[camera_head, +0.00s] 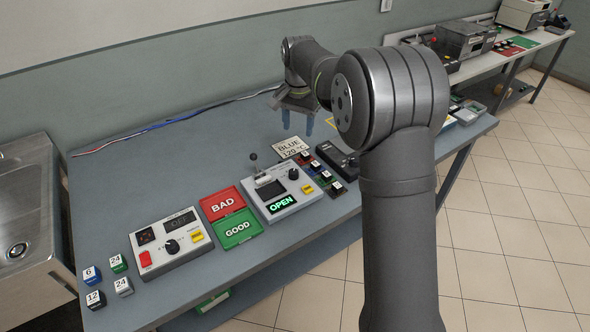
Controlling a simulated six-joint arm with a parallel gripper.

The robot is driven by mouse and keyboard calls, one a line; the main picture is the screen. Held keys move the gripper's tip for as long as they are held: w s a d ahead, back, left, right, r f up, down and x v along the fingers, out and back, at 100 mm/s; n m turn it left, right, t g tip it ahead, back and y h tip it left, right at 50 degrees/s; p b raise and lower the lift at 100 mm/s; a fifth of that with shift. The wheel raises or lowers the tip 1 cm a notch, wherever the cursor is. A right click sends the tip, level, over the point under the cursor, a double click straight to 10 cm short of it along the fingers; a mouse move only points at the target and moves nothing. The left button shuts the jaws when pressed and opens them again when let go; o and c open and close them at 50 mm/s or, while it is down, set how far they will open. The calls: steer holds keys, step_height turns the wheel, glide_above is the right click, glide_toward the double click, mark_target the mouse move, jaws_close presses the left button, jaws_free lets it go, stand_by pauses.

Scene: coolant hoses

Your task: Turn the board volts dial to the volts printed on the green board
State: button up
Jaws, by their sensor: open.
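A green block (119,267) at the front left of the table carries a white label that reads 24; I take it as the green board. To its right is a light grey box with an OFF display (180,220), a red switch (146,258) and a black dial (172,246). The dial's setting is too small to read, and I cannot read a name on it. My gripper (297,122) is open and empty, fingers down, over the back of the table, far from the dial and the green block.
Blue 6, black 12 and grey 24 blocks (123,287) stand by the green one. Red BAD (222,204) and green GOOD trays (238,230) separate the OFF box from another box reading OPEN (282,204), with lever and knob. A BLUE 120 °C sign (290,147) stands behind.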

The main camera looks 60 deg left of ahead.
steer(key=a+f+m, duration=0.1)
steer(key=m, duration=0.1)
glide_toward(294, 171)
steer(key=f, duration=0.9)
steer(key=shift+w+a+f, duration=0.1)
steer(key=shift+a, duration=0.15)
steer(key=c, duration=1)
